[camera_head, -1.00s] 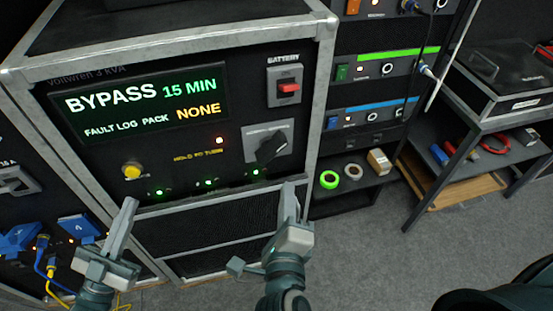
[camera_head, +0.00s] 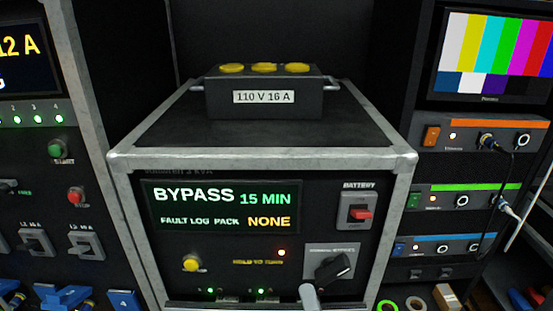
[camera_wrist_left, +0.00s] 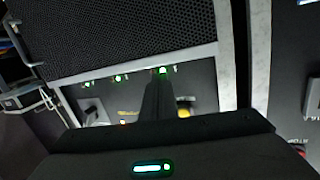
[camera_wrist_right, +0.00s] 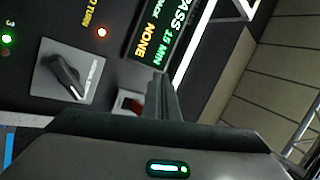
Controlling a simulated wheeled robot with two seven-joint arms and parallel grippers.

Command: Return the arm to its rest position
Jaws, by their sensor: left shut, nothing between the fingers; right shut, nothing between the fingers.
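My right gripper (camera_head: 309,295) shows only as a fingertip at the bottom edge of the head view, just below the black rotary bypass switch (camera_head: 336,267). In the right wrist view its fingers (camera_wrist_right: 162,98) are shut together and empty, in front of the panel with the red battery switch (camera_wrist_right: 131,103). My left gripper is outside the head view. In the left wrist view its fingers (camera_wrist_left: 158,98) are shut and empty in front of the cabinet front, near the yellow button (camera_wrist_left: 184,112) and green lights.
The power cabinet (camera_head: 262,160) shows BYPASS, 15 MIN and NONE on its display (camera_head: 220,208). A black 110 V 16 A box (camera_head: 262,95) stands on top. A rack with a colour-bar monitor (camera_head: 490,55) is at right; a breaker panel (camera_head: 50,200) is at left.

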